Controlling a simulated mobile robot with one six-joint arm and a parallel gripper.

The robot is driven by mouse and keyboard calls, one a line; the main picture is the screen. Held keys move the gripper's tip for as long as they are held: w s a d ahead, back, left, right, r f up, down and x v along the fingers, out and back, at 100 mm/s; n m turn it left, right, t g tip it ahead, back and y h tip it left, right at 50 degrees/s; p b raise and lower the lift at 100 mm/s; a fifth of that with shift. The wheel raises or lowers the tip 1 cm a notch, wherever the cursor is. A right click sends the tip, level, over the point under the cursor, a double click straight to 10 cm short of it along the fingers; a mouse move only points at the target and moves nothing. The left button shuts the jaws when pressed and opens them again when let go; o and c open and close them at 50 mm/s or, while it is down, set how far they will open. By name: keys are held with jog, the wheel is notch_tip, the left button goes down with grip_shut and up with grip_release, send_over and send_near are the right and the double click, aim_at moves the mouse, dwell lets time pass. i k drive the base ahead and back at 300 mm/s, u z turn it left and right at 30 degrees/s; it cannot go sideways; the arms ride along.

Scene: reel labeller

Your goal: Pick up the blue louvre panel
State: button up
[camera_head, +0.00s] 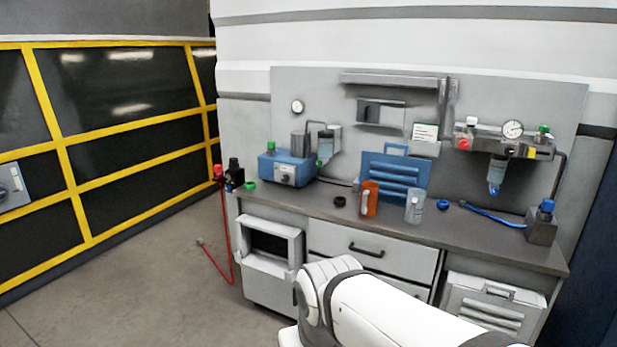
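The blue louvre panel (407,177) stands upright on the workbench top, close to the grey back panel. It has horizontal slats and a handle loop on its top edge. An orange cylinder and a clear cup stand in front of it and hide parts of its lower edge. My white arm reaches in from the bottom right, in front of the bench and well short of the panel. My gripper is not in view.
The orange cylinder (369,198) and clear cup (415,206) stand before the panel. A blue box device (287,168) sits left. A blue hose (495,215) and grey block (541,226) lie right. A gauge assembly (505,143) hangs above right. The floor (150,270) left is mostly clear.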

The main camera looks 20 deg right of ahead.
aim_at(395, 175)
jog(key=u, duration=0.05)
jog(key=i, duration=2.2)
jog(key=z, duration=2)
jog(key=i, duration=0.95)
